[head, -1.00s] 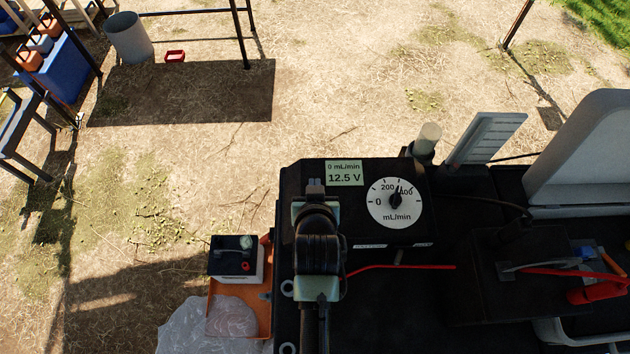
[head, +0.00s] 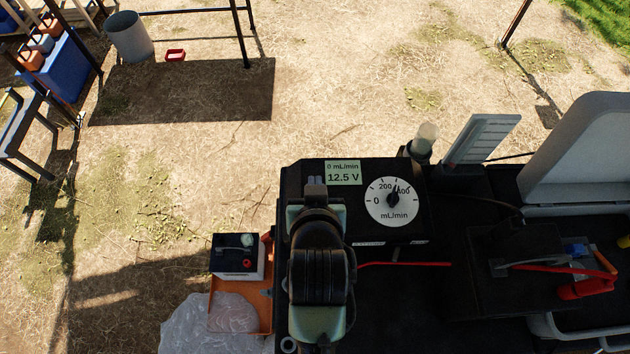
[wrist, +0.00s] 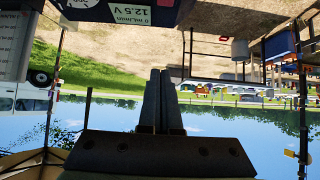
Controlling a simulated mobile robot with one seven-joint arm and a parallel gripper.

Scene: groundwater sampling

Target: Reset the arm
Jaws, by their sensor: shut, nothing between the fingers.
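My gripper (head: 315,187) is in the head view in front of the black control box (head: 305,172), seen from behind and above, with my arm folded below it. In the wrist view my gripper's two grey fingers (wrist: 160,88) lie side by side, shut, with nothing between them. The wrist picture is upside down, with sky at the bottom and ground at the top. The control box carries a green display (head: 343,172) reading 0 mL/min and 12.5 V.
An orange tray (head: 220,309) with a black-and-white battery (head: 238,257) and a clear plastic bag (head: 190,330) lies left of my arm. A red-handled tool (head: 585,288) lies on the right. A grey bin (head: 129,37) stands far left. Open dry ground lies beyond the control box.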

